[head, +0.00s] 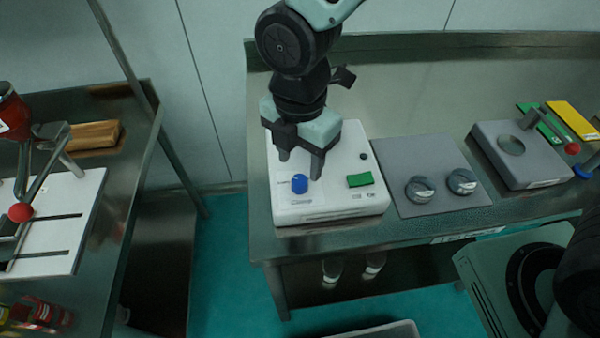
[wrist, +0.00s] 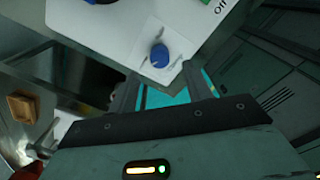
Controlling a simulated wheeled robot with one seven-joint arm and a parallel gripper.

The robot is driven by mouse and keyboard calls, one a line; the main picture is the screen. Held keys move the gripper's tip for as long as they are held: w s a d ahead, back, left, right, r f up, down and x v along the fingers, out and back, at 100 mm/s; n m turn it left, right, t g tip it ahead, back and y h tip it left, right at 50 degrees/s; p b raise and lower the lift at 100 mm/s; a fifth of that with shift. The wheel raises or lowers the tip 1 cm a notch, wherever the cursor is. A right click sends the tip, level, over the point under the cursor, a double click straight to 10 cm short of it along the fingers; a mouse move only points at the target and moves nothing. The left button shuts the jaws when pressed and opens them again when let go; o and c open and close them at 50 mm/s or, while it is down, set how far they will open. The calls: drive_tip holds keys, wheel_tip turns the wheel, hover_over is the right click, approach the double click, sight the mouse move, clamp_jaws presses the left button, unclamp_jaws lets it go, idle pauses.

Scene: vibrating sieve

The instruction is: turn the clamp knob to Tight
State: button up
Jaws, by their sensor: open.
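The clamp knob is a small blue knob (head: 299,184) on the front left of the white sieve unit (head: 330,207). In the wrist view the blue knob (wrist: 159,55) shows a pale pointer line, with small labels around it too blurred to read. My gripper (head: 300,166) is open, its fingers pointing down over the unit just behind and above the knob in the head view. In the wrist view the knob lies beyond the gap between the fingertips (wrist: 165,88), apart from them. Nothing is held.
A green switch (head: 360,179) sits right of the knob; "Off" is printed beside it in the wrist view. A grey panel with two round dials (head: 420,189) stands right of the unit. A grey scale-like device (head: 520,160) is further right. The counter's front edge is close.

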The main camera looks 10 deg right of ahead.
sight(300, 179)
drive_tip(key=shift+f, duration=2.55)
drive_tip(key=c, duration=1)
